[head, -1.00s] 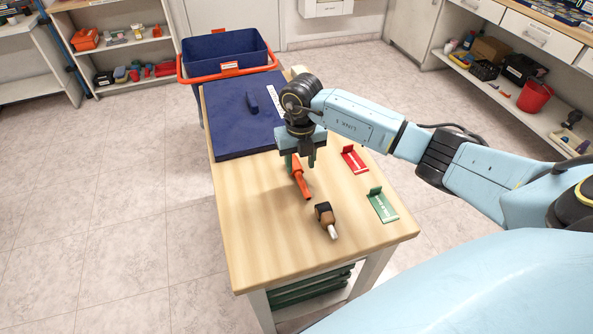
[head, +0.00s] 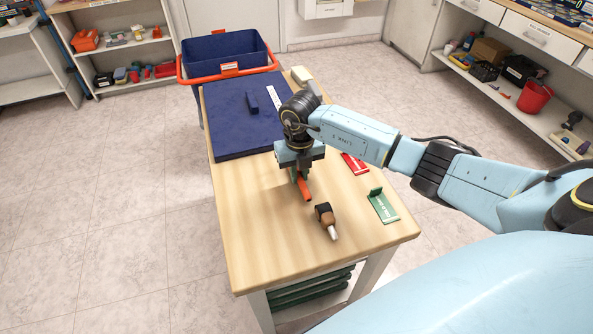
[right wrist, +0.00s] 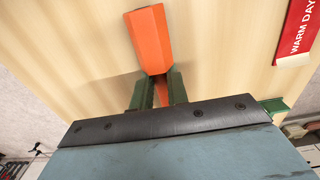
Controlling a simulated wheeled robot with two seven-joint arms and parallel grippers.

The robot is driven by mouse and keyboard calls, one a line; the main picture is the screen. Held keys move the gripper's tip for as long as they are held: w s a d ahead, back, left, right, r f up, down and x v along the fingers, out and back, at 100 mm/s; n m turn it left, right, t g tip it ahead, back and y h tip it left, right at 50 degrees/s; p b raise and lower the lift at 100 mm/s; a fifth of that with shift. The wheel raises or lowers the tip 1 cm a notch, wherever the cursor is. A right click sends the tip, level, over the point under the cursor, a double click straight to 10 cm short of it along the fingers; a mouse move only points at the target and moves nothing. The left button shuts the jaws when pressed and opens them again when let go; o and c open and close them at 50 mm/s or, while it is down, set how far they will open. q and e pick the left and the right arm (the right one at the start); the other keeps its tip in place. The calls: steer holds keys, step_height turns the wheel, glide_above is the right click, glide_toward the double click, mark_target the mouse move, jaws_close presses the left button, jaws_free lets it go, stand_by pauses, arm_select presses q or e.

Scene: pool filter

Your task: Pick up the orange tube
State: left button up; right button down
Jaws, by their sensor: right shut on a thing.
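The orange tube (head: 305,190) lies on the wooden table under my right gripper (head: 300,173). In the right wrist view the orange tube (right wrist: 149,40) sticks out beyond the green fingertips of my right gripper (right wrist: 160,88), which are shut on it from both sides. My left gripper is not in view.
A brown and black item with a white tip (head: 326,220) lies nearby. A green stand (head: 382,206) and a red one (head: 354,163) are at the table's right. A blue mat (head: 232,125) covers the far end; a blue bin (head: 225,52) stands beyond.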

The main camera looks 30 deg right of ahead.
mark_target(299, 175)
step_height(299, 175, up, 10)
steer(key=p, duration=0.1)
stand_by(0.6)
